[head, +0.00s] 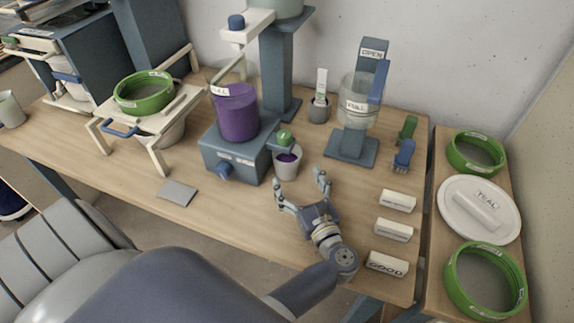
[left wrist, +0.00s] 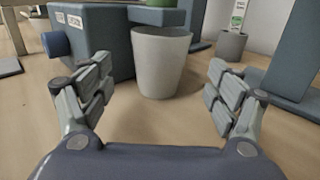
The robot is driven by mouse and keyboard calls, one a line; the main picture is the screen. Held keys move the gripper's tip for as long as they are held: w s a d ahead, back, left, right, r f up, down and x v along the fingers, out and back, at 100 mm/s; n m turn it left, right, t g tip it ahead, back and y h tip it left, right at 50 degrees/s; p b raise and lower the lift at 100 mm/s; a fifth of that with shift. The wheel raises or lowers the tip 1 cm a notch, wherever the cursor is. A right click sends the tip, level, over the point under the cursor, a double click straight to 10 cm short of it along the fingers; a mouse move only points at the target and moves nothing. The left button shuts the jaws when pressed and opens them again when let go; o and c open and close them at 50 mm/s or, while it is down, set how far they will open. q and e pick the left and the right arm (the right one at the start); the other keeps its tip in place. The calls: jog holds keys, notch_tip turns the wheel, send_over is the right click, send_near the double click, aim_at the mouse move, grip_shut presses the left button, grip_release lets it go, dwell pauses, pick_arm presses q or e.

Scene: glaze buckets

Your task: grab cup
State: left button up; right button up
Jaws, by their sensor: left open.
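A pale grey-white cup (head: 288,168) with purple liquid inside stands upright on the table below the green-topped spout of the blue dispenser. The cup (left wrist: 161,62) shows in the middle of the left wrist view, its rim partly hidden by the spout. My left gripper (head: 300,184) is low over the table on the near side of the cup. Its fingers are spread wide and empty, pointing towards the cup, which lies ahead between them without visible contact. My right gripper is in neither view.
The blue dispenser (head: 229,152) carries a purple bucket (head: 237,112). A small grey pot (head: 319,112) and a blue stand (head: 351,147) are behind. White labelled blocks (head: 393,229) lie right of my arm. A grey plate (head: 177,192) lies left, with bare tabletop around it.

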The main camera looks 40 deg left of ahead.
aim_at(292, 169)
pick_arm(q)
jog(key=p+x, duration=0.1)
jog(key=x, duration=0.4)
jog(key=shift+w+a+r, duration=0.1)
jog(key=shift+w+a, duration=0.25)
jog(key=shift+a, duration=0.15)
jog(key=c, duration=1.3)
